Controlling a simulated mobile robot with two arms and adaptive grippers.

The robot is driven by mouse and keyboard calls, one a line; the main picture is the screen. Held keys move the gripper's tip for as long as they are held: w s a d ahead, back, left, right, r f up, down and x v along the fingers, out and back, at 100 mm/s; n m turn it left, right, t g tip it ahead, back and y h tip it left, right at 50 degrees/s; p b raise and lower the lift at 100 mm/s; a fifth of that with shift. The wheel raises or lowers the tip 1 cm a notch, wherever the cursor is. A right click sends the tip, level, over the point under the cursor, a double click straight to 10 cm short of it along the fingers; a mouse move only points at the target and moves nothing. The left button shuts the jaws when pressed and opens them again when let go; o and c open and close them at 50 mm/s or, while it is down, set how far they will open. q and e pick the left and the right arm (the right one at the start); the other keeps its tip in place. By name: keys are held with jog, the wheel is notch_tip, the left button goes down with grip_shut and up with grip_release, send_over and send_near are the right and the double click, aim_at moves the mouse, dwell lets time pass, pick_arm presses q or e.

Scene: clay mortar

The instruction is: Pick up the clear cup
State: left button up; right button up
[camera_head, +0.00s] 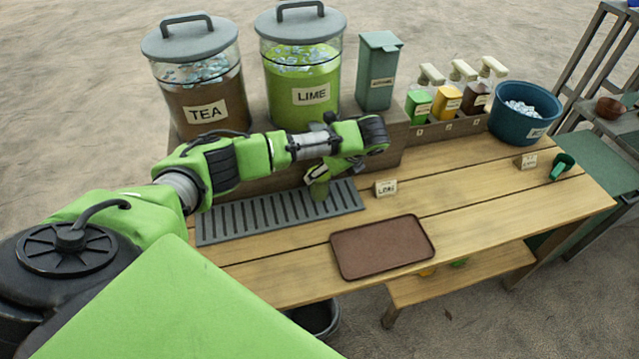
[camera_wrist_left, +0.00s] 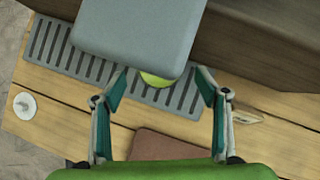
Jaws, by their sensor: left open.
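A small cup with green contents (camera_head: 319,191) stands on the grey slatted drip tray (camera_head: 225,229), below the lime dispenser (camera_head: 303,85). My left arm reaches across from the left, and its gripper (camera_head: 320,178) is at the cup, partly covering it. In the left wrist view the fingers of my left gripper (camera_wrist_left: 161,80) are spread apart. The green top of the cup (camera_wrist_left: 156,79) shows between and beyond the fingertips, partly hidden by a grey block (camera_wrist_left: 135,35). I see no contact between fingers and cup. My right gripper is not in view.
A brown tray (camera_head: 382,247) lies at the table's front, with a small label card (camera_head: 385,188) behind it. A tea dispenser (camera_head: 200,95), a grey-green canister (camera_head: 379,75), pump bottles and a blue ice tub (camera_head: 524,112) line the back. The table's right half is mostly clear.

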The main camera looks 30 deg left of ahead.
pick_arm(q)
jog(key=shift+x, duration=1.55)
jog(key=shift+w+r, duration=0.1)
jog(key=shift+r, duration=0.05)
grip_shut()
